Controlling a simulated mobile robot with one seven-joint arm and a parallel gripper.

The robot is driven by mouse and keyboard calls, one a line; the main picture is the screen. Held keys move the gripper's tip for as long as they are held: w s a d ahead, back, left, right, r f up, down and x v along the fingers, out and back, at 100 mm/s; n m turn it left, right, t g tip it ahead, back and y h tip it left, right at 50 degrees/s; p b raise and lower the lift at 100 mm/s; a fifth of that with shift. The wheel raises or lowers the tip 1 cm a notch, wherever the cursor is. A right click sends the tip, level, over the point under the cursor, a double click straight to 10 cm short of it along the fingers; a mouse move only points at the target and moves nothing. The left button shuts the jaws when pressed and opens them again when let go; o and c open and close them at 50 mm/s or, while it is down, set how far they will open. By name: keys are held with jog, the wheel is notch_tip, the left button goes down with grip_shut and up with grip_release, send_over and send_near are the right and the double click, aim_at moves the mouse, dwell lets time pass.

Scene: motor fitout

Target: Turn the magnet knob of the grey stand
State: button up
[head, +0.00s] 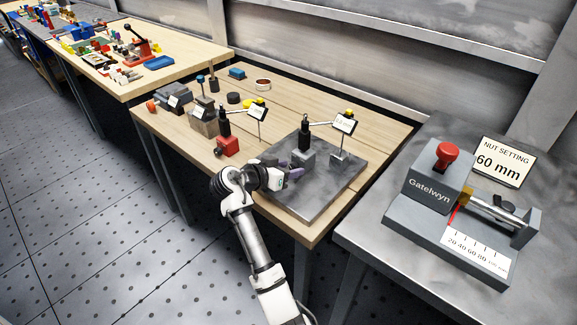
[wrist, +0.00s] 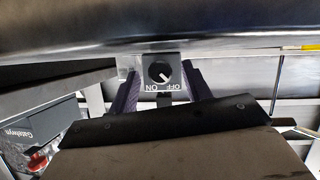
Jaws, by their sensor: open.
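The grey stand (head: 303,158) has a block base and an upright black post, and stands on a dark steel plate (head: 325,185). In the wrist view the front of its base (wrist: 148,87) carries a round black magnet knob (wrist: 160,72) with a white pointer line. The ON and OFF labels appear upside down below the knob; the pointer slants down right, towards OFF. My gripper (head: 292,172) is close in front of the base. Its purple fingers are open, one on each side of the knob (wrist: 163,92), with nothing visibly gripped. Whether they touch the base cannot be told.
A stand with a red base (head: 228,147) is to the left on the wooden bench (head: 185,138). A grey Gatelwyn device (head: 425,190) with a red knob and a "60 mm" sign (head: 503,162) stands on the right table. The plate's front is clear.

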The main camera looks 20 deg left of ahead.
jog(key=shift+w+d+f, duration=0.1)
jog(key=shift+w, duration=0.1)
jog(key=c, duration=1)
jog(key=shift+f+m+b, duration=0.3)
jog(key=shift+b, duration=0.55)
jog(key=m+y+b, duration=0.1)
jog(key=b, duration=0.1)
jog(key=shift+f+b, duration=0.1)
jog(key=shift+b, duration=0.25)
jog(key=shift+s+m+t+y+b, duration=0.1)
jog(key=shift+m+t+y+b, duration=0.25)
jog(key=shift+m+b, duration=0.4)
jog(key=shift+d+r+b, duration=0.1)
jog(key=shift+r+b, duration=0.2)
jog(key=shift+r, duration=0.05)
